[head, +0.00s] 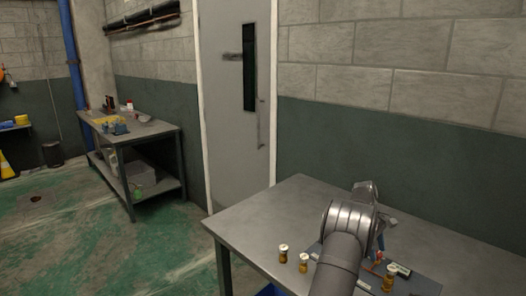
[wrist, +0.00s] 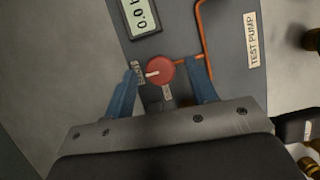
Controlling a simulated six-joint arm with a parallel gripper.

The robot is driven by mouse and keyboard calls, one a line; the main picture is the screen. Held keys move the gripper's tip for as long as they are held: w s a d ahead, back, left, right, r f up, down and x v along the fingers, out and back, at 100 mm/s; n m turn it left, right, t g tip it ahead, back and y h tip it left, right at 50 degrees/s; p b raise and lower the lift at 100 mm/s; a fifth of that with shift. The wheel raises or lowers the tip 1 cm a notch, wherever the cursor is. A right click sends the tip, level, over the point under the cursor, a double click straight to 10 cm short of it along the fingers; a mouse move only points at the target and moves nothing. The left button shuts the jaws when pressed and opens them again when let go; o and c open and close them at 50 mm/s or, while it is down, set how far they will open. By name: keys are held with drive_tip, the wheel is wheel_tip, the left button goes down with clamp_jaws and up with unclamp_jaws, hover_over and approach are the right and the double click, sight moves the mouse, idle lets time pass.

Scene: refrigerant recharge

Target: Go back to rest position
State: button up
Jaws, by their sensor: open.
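In the wrist view my gripper (wrist: 166,66) is open, with one blue finger on each side of a round red knob (wrist: 160,71). I cannot tell whether the fingers touch it. The knob has a pale pointer line and sits on a grey panel (wrist: 185,22) labelled "TEST PUMP", with a display (wrist: 146,16) reading 0.0 and a copper-coloured pipe (wrist: 203,40). In the head view my arm reaches over the metal table, and my gripper (head: 379,246) is mostly hidden behind it; only a bit of blue shows.
The table's back left is clear. A wall stands behind, with a grey door (head: 228,120). A second workbench (head: 150,130) is far left.

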drive_tip(key=n+t, duration=0.1)
drive_tip(key=n, duration=0.2)
drive_tip(key=n+h, duration=0.1)
drive_tip(key=n, duration=0.1)
drive_tip(key=shift+s+a+n+t, duration=0.1)
drive_tip(key=shift+s+n+t, duration=0.1)
drive_tip(key=shift+n+t, duration=0.2)
